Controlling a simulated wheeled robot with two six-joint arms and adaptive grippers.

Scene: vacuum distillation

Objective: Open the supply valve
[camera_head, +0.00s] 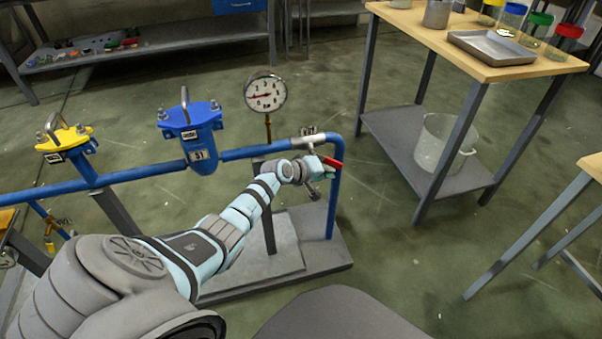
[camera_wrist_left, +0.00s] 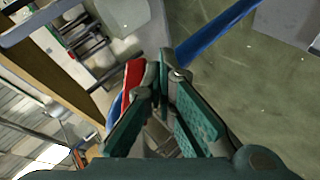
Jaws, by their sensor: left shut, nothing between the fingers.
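The supply valve's red lever (camera_head: 332,163) is at the right end of the blue pipe (camera_head: 240,153), by the bend where the pipe turns down. The metal valve body (camera_head: 308,141) is just left of it, partly behind my gripper. My left gripper (camera_head: 320,168) is at the lever, its fingers shut with nothing between them. In the left wrist view the red lever (camera_wrist_left: 132,78) lies just left of my left gripper (camera_wrist_left: 163,75), beside the outside of one finger. I cannot tell if they touch. My right gripper is not in view.
A round pressure gauge (camera_head: 265,93) stands above the pipe. A blue filter housing (camera_head: 191,118) and a yellow-topped one (camera_head: 66,140) sit further left. A wooden-topped table (camera_head: 430,35) with a metal tray (camera_head: 492,47) is at the back right. Floor between is clear.

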